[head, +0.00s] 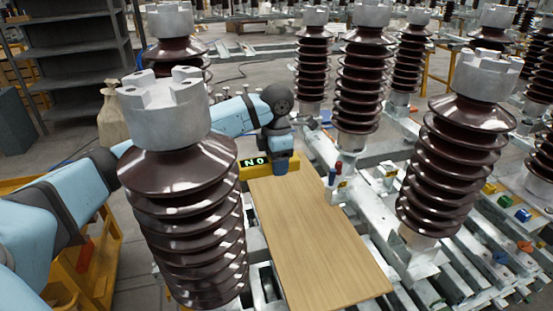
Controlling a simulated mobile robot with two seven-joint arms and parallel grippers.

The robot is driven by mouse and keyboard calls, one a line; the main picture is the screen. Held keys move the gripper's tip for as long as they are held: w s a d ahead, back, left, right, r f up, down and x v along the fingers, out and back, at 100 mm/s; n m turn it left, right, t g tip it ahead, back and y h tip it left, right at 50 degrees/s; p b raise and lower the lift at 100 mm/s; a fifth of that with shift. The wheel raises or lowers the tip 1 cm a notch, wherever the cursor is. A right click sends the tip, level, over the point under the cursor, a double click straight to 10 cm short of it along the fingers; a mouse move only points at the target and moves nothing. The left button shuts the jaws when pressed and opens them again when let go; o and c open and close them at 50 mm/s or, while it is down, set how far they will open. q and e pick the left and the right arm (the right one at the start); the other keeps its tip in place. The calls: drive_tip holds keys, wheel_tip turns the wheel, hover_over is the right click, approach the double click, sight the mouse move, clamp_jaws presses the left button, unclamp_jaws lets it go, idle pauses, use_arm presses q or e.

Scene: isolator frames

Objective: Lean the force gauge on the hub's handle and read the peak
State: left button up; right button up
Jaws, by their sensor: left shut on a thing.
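My left arm reaches in behind the near brown insulator, and its gripper (281,166) points down at the far end of the wooden board. It is shut on what looks like the force gauge, a yellow body (254,173) with a dark display showing pale characters like "N 0". The fingers are small here, and their contact with it is partly hidden. The hub and its handle cannot be made out for certain. A small red-and-blue piece (335,173) stands right of the board, apart from the gripper. My right gripper is not in view.
The near insulator (190,210) with its grey cap blocks much of the left side. Another insulator (455,165) leans at the right. The wooden board (315,245) is bare. Metal rails (440,285) with small coloured blocks lie right, and several more insulators stand behind.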

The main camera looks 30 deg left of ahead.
use_arm(q)
drive_tip(key=shift+f+b, duration=1)
drive_tip(key=shift+f, duration=0.75)
wheel_tip(320, 180, down, 10)
drive_tip(key=s+a+b, duration=0.1)
drive_tip(key=s+b, duration=0.1)
drive_tip(key=b, duration=0.3)
drive_tip(key=shift+a+b, duration=0.35)
drive_tip(key=shift+a, duration=0.05)
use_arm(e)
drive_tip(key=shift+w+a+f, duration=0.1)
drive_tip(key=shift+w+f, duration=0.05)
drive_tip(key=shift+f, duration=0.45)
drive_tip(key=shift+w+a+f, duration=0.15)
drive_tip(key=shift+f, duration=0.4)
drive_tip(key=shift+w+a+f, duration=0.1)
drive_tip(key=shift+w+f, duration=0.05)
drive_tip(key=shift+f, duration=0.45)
use_arm(q)
drive_tip(key=shift+s+a, duration=0.7)
drive_tip(key=shift+s, duration=0.1)
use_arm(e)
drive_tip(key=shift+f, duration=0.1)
use_arm(q)
drive_tip(key=shift+w+d, duration=1.5)
drive_tip(key=shift+w, duration=0.2)
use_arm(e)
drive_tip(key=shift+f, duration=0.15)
